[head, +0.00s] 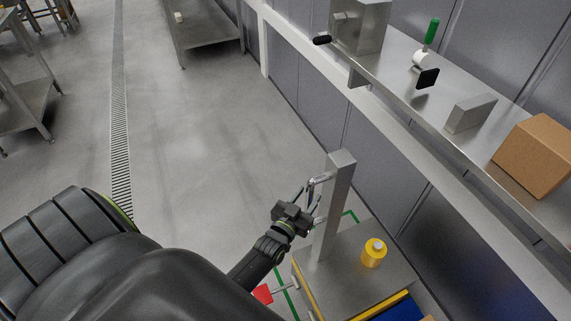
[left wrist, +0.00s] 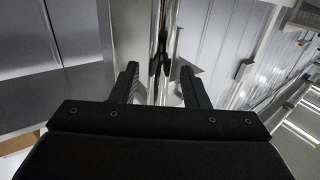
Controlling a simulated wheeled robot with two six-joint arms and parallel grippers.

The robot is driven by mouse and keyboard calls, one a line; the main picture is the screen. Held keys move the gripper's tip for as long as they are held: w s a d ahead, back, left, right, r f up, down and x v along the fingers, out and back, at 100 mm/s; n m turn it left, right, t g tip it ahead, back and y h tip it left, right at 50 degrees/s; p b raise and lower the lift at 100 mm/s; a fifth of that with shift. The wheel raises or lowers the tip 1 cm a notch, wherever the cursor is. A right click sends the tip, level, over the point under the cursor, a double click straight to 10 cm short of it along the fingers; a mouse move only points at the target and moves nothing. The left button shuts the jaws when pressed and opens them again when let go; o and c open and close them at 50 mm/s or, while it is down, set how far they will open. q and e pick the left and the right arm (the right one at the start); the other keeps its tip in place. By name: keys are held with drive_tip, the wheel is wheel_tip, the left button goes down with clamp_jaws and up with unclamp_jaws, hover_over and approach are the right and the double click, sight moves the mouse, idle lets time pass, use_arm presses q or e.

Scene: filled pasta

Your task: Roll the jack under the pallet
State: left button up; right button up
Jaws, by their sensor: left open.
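A steel unit with an upright post (head: 335,210), a flat deck (head: 345,262) and a yellow edge stands at the lower right in the head view; it looks like the jack. A shiny bar handle (head: 322,179) is on the post's near side. My left gripper (head: 312,203) is open at this handle. In the left wrist view the shiny bar (left wrist: 162,50) runs between the two open fingers (left wrist: 163,82); whether they touch it I cannot tell. I cannot make out a pallet clearly. My right gripper is not in view.
A yellow bottle (head: 374,252) stands on the deck. A blue surface (head: 403,310) and a red part (head: 262,293) show low down. A wall shelf (head: 440,100) holds a cardboard box (head: 535,155). The floor (head: 200,130) is wide open to the left.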

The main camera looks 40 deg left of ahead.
use_arm(q)
drive_tip(key=s+b, duration=0.1)
drive_tip(key=s, duration=1.4)
drive_tip(key=shift+s+d, duration=0.2)
drive_tip(key=shift+d, duration=0.25)
drive_tip(key=s+a+f+g, duration=0.1)
drive_tip(key=s+f+g, duration=0.4)
drive_tip(key=f, duration=0.8)
drive_tip(key=s+a+f+g, duration=0.1)
drive_tip(key=s+f+g, duration=0.4)
drive_tip(key=f, duration=0.7)
drive_tip(key=s+a+f+g, duration=0.1)
drive_tip(key=s+f+g, duration=0.2)
drive_tip(key=s, duration=0.6)
drive_tip(key=s+a+f+g, duration=0.2)
drive_tip(key=s+f+g, duration=0.1)
drive_tip(key=s+f, duration=0.5)
drive_tip(key=shift+s+f+g, duration=0.15)
drive_tip(key=shift+s+g, duration=0.25)
drive_tip(key=shift+s, duration=0.55)
